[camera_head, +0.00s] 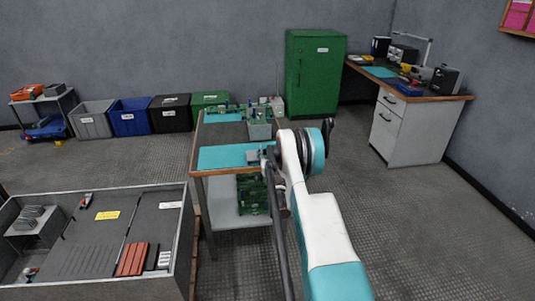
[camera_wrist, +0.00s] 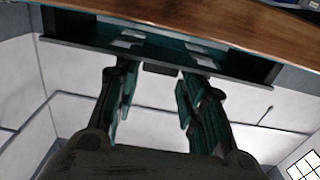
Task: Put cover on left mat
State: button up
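A teal mat (camera_head: 222,157) lies on the near part of the wood-edged table. My gripper (camera_head: 265,157) is over the mat's right end, beside a small grey piece (camera_head: 253,157) that may be the cover. In the wrist view, my gripper (camera_wrist: 158,88) has its two fingers apart, with empty space between the pads. A wide dark piece (camera_wrist: 262,71) with teal and pale patches lies beyond the fingertips. Its small dark tab (camera_wrist: 160,69) lines up with the gap. I cannot tell whether this piece is the cover, or whether the fingers touch it.
A grey walled workstation (camera_head: 100,250) is at the left. Several crates line the back wall near a green cabinet (camera_head: 314,75). A desk (camera_head: 405,130) stands at the right. Floor between is clear.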

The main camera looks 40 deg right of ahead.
jog(key=shift+o, duration=0.8)
jog(key=shift+s, duration=0.1)
jog(key=v, duration=0.7)
jog(key=shift+a, duration=0.15)
